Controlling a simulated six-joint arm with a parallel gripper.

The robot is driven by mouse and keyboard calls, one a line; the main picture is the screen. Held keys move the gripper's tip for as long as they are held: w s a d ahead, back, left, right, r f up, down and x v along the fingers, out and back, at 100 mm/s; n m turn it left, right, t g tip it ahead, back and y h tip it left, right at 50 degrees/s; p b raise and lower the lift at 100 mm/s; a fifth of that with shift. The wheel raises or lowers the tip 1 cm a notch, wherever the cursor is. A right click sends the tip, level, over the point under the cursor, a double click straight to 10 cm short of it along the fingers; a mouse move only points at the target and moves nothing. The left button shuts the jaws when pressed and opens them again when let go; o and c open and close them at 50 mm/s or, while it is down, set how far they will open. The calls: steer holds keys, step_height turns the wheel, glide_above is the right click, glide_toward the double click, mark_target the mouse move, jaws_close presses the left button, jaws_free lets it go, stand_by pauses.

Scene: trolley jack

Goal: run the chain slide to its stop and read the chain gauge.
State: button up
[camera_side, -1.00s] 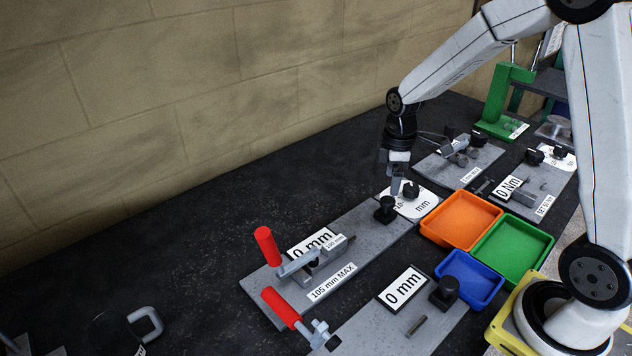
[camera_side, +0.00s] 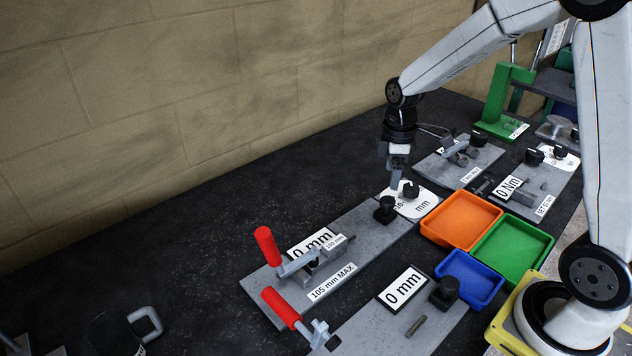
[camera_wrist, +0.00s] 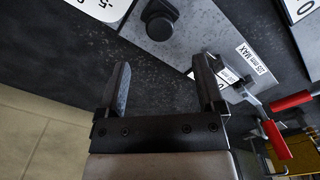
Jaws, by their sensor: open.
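A long grey plate (camera_side: 350,235) carries a "0 mm" readout (camera_side: 313,243), a "105 mm MAX" label (camera_side: 332,282) and a metal slide block (camera_side: 325,262). I take it for the chain gauge, but no chain can be made out. A black knob (camera_side: 385,209) stands at its far end and shows in the wrist view (camera_wrist: 160,24). My gripper (camera_side: 397,180) hangs above and slightly beyond this knob, apart from it. In the wrist view its two fingers (camera_wrist: 165,85) are spread with nothing between them. The label also shows there (camera_wrist: 257,59).
Two red-handled clamps (camera_side: 267,246) (camera_side: 281,307) rise at the near plates. A second plate has a "0 mm" card (camera_side: 403,288) and black knob (camera_side: 444,292). A white dial card (camera_side: 418,202) lies below my gripper. Orange (camera_side: 460,220), green (camera_side: 513,250) and blue (camera_side: 470,278) trays stand right.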

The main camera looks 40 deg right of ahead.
mark_target(388, 199)
steer(key=shift+f, duration=3.7)
jaws_close()
